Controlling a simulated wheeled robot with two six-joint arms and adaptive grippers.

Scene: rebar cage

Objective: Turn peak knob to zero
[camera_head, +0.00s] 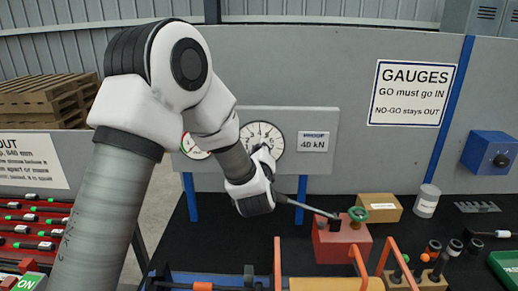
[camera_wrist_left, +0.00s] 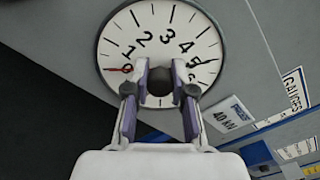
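The round white gauge (camera_wrist_left: 160,20) fills the top of the left wrist view, with numbers running up from 0 at left. A red needle (camera_wrist_left: 117,69) points at the 0. A black needle (camera_wrist_left: 206,62) points to the right, near the 5. The peak knob (camera_wrist_left: 160,84) is a dark round knob at the dial's centre. My left gripper (camera_wrist_left: 160,68) has one finger on each side of the knob, with little or no gap, and appears shut on it. In the head view the gauge (camera_head: 268,129) is partly hidden by my left gripper (camera_head: 262,153). My right gripper is not in view.
A smaller dial (camera_head: 193,147) and a 40 kN plate (camera_head: 313,141) flank the gauge. Below right are a red block (camera_head: 340,246) with a long lever (camera_head: 303,207) and green wheel (camera_head: 357,213), a cardboard box (camera_head: 381,207) and a white canister (camera_head: 427,201).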

